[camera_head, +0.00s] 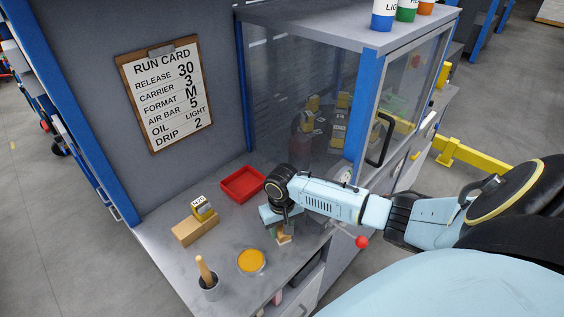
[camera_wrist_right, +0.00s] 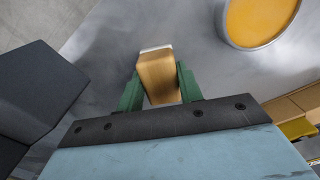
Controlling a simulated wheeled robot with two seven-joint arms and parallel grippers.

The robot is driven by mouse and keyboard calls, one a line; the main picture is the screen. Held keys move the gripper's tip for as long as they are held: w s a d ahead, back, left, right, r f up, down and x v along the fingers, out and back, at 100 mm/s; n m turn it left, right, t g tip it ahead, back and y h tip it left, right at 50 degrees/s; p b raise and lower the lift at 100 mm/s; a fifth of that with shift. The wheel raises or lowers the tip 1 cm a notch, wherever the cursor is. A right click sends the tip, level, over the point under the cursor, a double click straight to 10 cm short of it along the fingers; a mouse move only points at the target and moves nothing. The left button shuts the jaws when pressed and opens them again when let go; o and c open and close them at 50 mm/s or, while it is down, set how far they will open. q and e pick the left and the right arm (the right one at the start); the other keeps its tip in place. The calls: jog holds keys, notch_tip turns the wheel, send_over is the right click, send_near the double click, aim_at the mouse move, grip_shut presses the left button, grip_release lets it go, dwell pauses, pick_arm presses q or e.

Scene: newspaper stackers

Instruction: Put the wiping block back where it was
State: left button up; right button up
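The wiping block (camera_head: 284,240) is a small wooden block with a white face, low over the grey bench near its front edge. In the right wrist view the block (camera_wrist_right: 159,78) sits between the two green fingers of my right gripper (camera_wrist_right: 160,88), with a finger against each side. In the head view my right gripper (camera_head: 281,229) points down beside the cabinet and hides part of the block. I cannot tell whether the block touches the bench. My left gripper is not in view.
A red tray (camera_head: 242,183), a larger wooden block (camera_head: 195,230) with a yellow piece, a round orange-filled dish (camera_head: 251,262) and a cup (camera_head: 209,287) with a wooden handle stand on the bench. A glass cabinet (camera_head: 290,80) and a red-knobbed lever (camera_head: 362,242) are close to my right arm.

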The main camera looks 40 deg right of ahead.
jog(key=o, duration=0.5)
jog(key=shift+f, duration=0.15)
jog(key=shift+c, duration=0.2)
notch_tip(320, 180, up, 12)
jog(key=shift+p, duration=0.3)
